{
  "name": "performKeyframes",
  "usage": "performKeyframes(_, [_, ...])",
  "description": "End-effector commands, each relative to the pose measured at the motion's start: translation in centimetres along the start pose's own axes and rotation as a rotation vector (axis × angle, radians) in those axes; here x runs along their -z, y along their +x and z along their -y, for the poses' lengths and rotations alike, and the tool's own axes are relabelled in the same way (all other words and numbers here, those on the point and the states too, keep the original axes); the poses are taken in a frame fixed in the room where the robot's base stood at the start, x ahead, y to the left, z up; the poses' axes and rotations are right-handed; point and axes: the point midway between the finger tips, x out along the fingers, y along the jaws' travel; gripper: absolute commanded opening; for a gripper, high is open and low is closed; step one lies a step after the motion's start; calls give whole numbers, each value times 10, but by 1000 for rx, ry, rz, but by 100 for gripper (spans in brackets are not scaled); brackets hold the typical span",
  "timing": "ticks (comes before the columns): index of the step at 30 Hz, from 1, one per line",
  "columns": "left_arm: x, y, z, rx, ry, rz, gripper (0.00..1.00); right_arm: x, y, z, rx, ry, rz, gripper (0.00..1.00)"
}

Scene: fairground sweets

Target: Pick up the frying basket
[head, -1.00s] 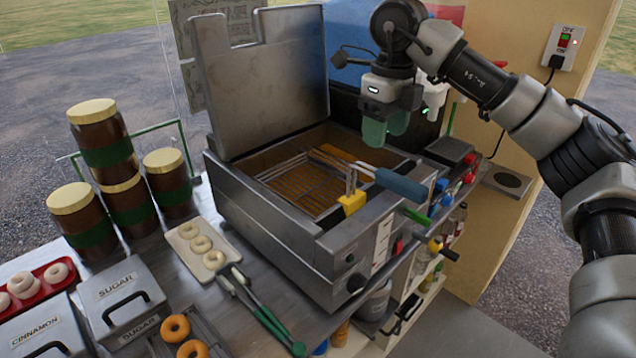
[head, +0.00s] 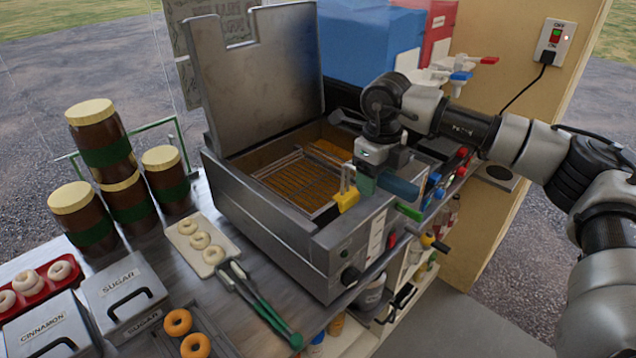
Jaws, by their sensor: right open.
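The wire frying basket (head: 290,180) sits down in the open fryer (head: 290,240), over golden-brown oil. My right gripper (head: 376,184) is open and pointing down at the handle, with a green fingertip beside the handle's inner end. The gripper covers part of the handle, and I cannot tell whether the handle lies between the fingers. My left gripper is not in view.
A yellow clip (head: 347,199) stands on the fryer's rim close to my gripper. The raised fryer lid (head: 255,75) stands behind. Tongs (head: 262,305) and a tray of pale doughnuts (head: 214,268) lie at the left. Brown jars (head: 108,140) are stacked further left.

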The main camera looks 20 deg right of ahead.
Motion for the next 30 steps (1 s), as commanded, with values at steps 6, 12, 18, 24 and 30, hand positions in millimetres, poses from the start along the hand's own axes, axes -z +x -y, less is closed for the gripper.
performKeyframes(6, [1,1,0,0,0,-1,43,0,0,0,0,0,0,47])
performKeyframes(12, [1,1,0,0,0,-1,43,0,0,0,0,0,1,16])
performKeyframes(18, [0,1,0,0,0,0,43,0,0,0,0,0,1,0])
performKeyframes(24, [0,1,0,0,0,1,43,-1,-2,0,1,0,5,0])
performKeyframes(30, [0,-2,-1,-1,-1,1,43,-1,-6,0,1,1,5,0])
